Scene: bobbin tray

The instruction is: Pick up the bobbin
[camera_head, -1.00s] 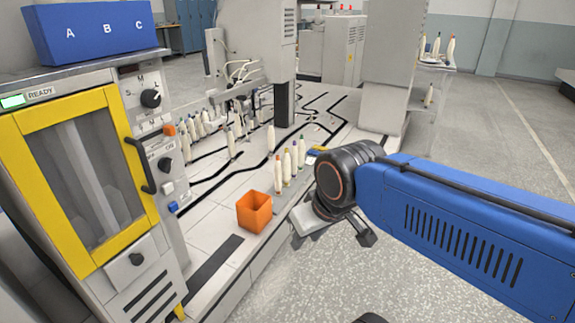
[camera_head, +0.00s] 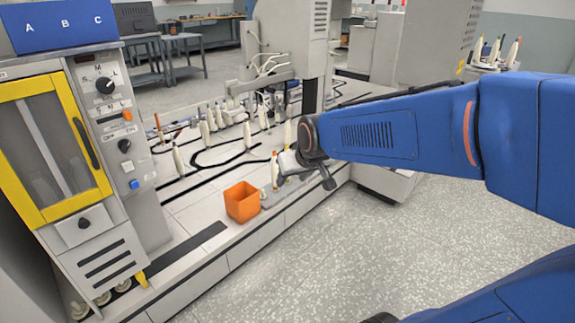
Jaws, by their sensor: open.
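A cream bobbin with an orange tip (camera_head: 275,170) stands upright on the white worktop, just right of the orange bin. My gripper (camera_head: 304,180) is open at the worktop's front edge, right beside this bobbin and overlapping its right side in the picture. I cannot tell whether they touch. Nothing shows between the fingers. Other bobbins that stood beside it are hidden behind my gripper. More upright bobbins stand farther back, among them one at the left (camera_head: 178,160) and one in the middle (camera_head: 247,135).
The orange bin (camera_head: 242,203) stands at the worktop's front edge. A yellow-framed cabinet (camera_head: 103,190) with knobs stands at the left, with a blue A B C box (camera_head: 62,27) on top. A grey machine column (camera_head: 292,40) rises behind. More bobbins (camera_head: 513,52) stand at the back right.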

